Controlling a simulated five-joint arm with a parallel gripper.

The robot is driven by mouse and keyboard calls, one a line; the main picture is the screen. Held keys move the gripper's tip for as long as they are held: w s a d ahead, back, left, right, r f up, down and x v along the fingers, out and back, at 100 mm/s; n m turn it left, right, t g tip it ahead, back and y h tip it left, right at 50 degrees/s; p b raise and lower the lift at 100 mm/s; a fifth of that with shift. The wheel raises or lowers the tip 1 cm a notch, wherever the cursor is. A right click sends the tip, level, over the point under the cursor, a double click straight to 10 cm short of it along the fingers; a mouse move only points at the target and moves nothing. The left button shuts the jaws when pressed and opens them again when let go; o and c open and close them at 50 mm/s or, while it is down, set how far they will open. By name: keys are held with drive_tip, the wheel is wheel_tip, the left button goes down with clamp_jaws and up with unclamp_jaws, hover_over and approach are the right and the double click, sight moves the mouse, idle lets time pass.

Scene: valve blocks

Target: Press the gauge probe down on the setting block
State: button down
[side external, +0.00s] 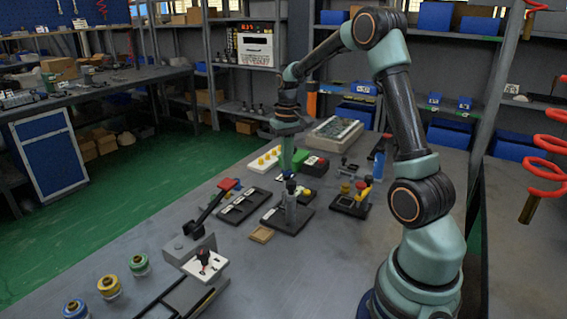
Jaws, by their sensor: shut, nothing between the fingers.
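My gripper (288,171) points straight down over the middle of the bench. Its fingers are shut and look empty. Just below it is what looks like the gauge probe (291,188), a slim dark upright part on a stand with a flat black base (287,222). The fingertips are at or close above its top; I cannot tell whether they touch. A small tan block (262,235) lies at the front left of the base. I cannot tell whether it is the setting block, and the probe's lower end is too small to make out.
A fixture with yellow and red parts (352,196) stands to the right, and a box with yellow buttons (268,160) behind.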

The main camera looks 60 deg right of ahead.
drive_tip(key=shift+r, duration=1.3)
drive_tip(key=shift+a, duration=0.1)
drive_tip(key=s+a+r+n+t, duration=0.2)
drive_tip(key=s+a, duration=0.1)
drive_tip(key=a, duration=0.4)
drive_tip(key=s+a+r+n+t, duration=0.1)
drive_tip(key=s+a+r+n, duration=0.1)
drive_tip(key=a, duration=0.5)
drive_tip(key=s+a+r+n+t, duration=0.2)
drive_tip(key=s+a+r, duration=0.1)
drive_tip(key=s+a, duration=0.2)
drive_tip(key=a, duration=0.2)
drive_tip(key=shift+a+r+t, duration=0.3)
drive_tip(key=shift+a+r, duration=0.1)
